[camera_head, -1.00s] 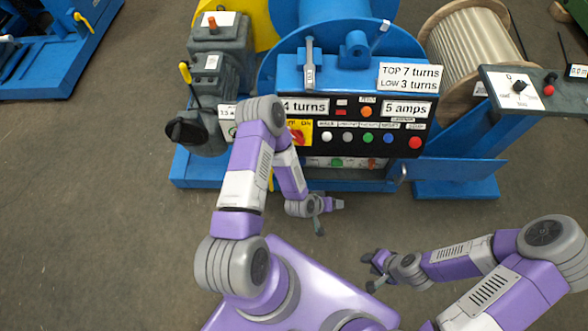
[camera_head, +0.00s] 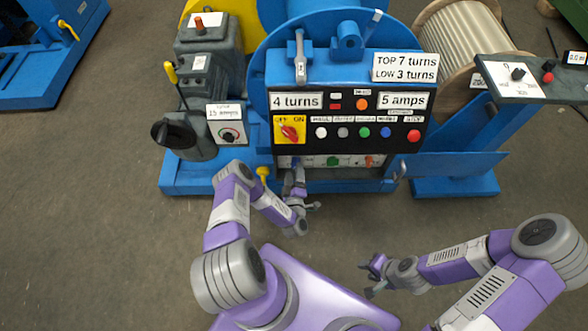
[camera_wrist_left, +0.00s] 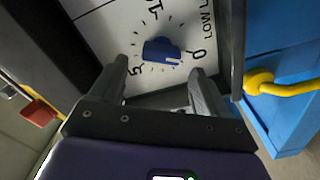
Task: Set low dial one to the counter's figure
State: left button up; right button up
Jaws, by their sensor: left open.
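A blue dial knob (camera_wrist_left: 161,51) shows in the left wrist view on a white scale plate with figures 0, 5 and 10 and the lettering LOW. A pale mark on the knob lies on its side towards the 0. In the head view a blue knob (camera_head: 296,161) sits at the left of the low panel strip. The plate on the machine front (camera_head: 297,101) reads "4 turns". My left gripper (camera_wrist_left: 160,84) is open, its fingers apart below the knob, not closed on it; it also shows in the head view (camera_head: 299,182). My right gripper (camera_head: 372,275) looks open and empty over the floor.
A green knob (camera_head: 333,161) and an orange knob (camera_head: 369,161) share the low strip. A blue flap (camera_head: 455,164) juts out at the right. A yellow handle (camera_wrist_left: 280,86) is right of my left gripper in the wrist view. A sign (camera_head: 405,68) reads TOP 7 turns, LOW 3 turns.

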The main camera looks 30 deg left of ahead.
aim_at(294, 166)
pick_arm(q)
jog(key=shift+b+x, duration=0.35)
jog(key=shift+x, duration=1.2)
jog(key=shift+d, duration=0.1)
jog(key=c, duration=1)
